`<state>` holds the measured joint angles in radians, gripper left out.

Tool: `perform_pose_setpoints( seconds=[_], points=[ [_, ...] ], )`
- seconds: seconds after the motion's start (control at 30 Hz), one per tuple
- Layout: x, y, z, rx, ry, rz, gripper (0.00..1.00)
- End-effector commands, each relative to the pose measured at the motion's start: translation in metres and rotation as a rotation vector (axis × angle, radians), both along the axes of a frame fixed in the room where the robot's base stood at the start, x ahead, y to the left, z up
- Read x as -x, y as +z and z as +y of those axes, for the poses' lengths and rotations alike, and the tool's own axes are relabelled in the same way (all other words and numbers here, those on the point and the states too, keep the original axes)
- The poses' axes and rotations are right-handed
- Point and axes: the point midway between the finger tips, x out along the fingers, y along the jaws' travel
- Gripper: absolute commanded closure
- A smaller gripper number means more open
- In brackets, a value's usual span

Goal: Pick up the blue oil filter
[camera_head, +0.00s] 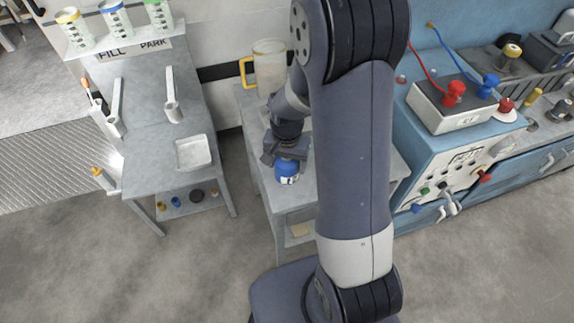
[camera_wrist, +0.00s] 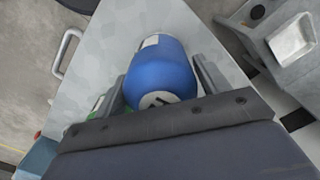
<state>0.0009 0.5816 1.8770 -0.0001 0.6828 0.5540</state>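The blue oil filter (camera_head: 287,170) has a white label and stands on the grey cart top, below my gripper (camera_head: 287,152). In the wrist view the blue filter (camera_wrist: 160,75) lies between the two fingers of my gripper (camera_wrist: 160,85). One finger is on each side of it, with a thin gap visible at the right finger. The fingers look open around the filter.
A clear jug with a yellow handle (camera_head: 268,66) stands behind on the cart. A grey bench (camera_head: 140,150) with a white tray (camera_head: 193,152) and wrenches is left. A blue cabinet (camera_head: 425,150) carrying a battery (camera_head: 452,108) is right.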

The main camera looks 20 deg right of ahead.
Motion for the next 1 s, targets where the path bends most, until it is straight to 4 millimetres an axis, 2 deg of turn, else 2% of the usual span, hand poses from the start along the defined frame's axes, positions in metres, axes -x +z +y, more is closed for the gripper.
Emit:
perform_pose_setpoints(
  seconds=[0.07,0.47,0.77,0.87,1.0],
  points=[
    [0.0,0.0,0.0,0.0,0.0,0.0,0.36],
    [0.0,0.0,0.0,0.0,0.0,0.0,0.69],
    [-0.001,0.005,0.0,0.0,0.0,-0.002,0.7],
    [-0.001,0.015,0.0,0.0,0.0,-0.006,0.7],
    [-0.002,0.04,0.0,0.0,0.0,-0.008,0.7]
  ],
)
